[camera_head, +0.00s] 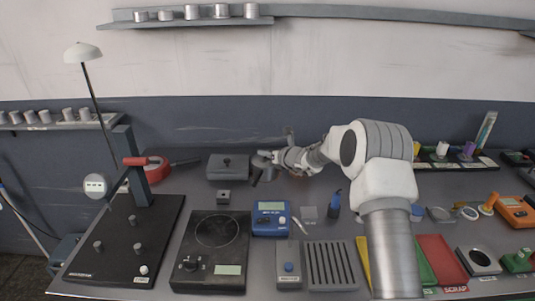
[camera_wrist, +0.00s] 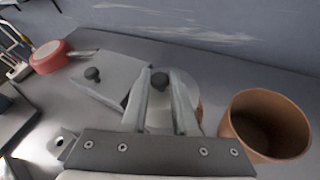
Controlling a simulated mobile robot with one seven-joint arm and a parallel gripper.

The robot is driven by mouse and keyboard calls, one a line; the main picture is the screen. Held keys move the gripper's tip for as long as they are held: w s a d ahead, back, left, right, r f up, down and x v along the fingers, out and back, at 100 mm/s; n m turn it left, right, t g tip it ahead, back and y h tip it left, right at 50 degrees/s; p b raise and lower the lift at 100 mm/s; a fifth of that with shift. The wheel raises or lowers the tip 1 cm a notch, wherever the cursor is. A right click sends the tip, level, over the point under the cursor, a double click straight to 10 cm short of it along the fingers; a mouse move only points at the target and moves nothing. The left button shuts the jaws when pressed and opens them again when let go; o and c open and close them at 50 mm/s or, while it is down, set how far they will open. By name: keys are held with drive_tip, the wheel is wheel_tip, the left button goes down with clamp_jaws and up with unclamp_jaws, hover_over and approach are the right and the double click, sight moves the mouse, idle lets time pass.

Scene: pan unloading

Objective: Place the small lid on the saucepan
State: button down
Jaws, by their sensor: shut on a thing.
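My gripper (camera_wrist: 162,95) is shut on the small lid (camera_wrist: 160,122), a grey disc with a dark knob between the fingers. In the head view my gripper (camera_head: 262,171) is at the back of the bench, right of a grey box, with the lid partly hidden by it. The red saucepan (camera_wrist: 48,58) stands at the upper left of the wrist view, its handle pointing right. I cannot tell the lid's height above the bench.
A grey box (camera_wrist: 118,76) with a dark knob lies between my gripper and the saucepan. A copper-brown pot (camera_wrist: 238,118) stands open to the right. A hotplate (camera_head: 213,255) is in front.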

drive_tip(key=shift+f, duration=0.15)
drive_tip(key=c, duration=0.7)
unclamp_jaws()
drive_tip(key=shift+r, duration=0.2)
